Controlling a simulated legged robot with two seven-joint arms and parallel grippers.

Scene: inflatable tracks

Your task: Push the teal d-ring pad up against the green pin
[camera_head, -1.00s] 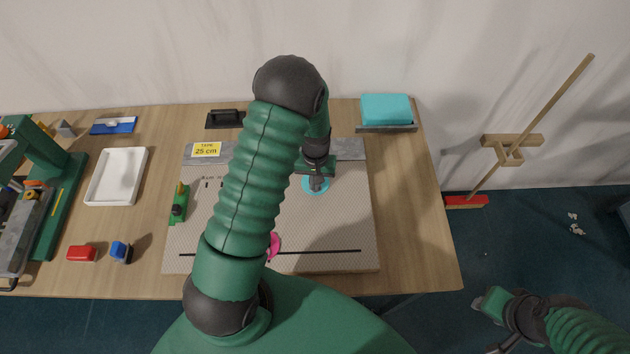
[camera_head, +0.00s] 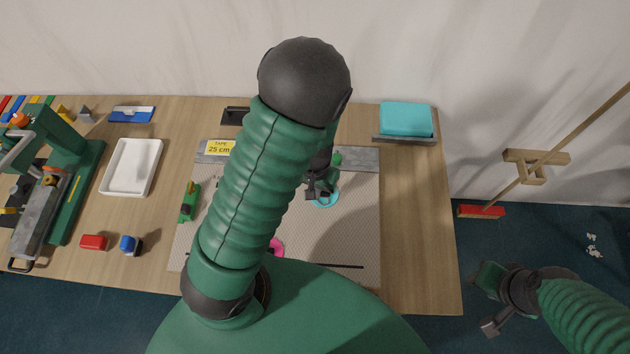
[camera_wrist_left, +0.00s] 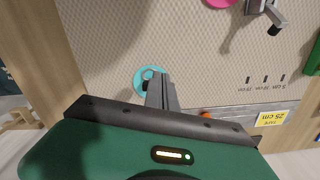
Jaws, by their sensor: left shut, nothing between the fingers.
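The teal d-ring pad (camera_head: 331,198) lies on the perforated mat (camera_head: 345,225), right of my raised left arm. It also shows in the left wrist view (camera_wrist_left: 139,81), partly covered by the fingers. My left gripper (camera_head: 318,190) is shut and empty, its fingertips over the pad; in the left wrist view the fingers (camera_wrist_left: 155,82) overlap its ring. I cannot tell whether they touch it.
A pink pad (camera_head: 276,247) lies on the mat near a black line. A green tool (camera_head: 189,203) stands at the mat's left edge. A white tray (camera_head: 131,168), red block (camera_head: 93,242) and blue block (camera_head: 131,245) are farther left.

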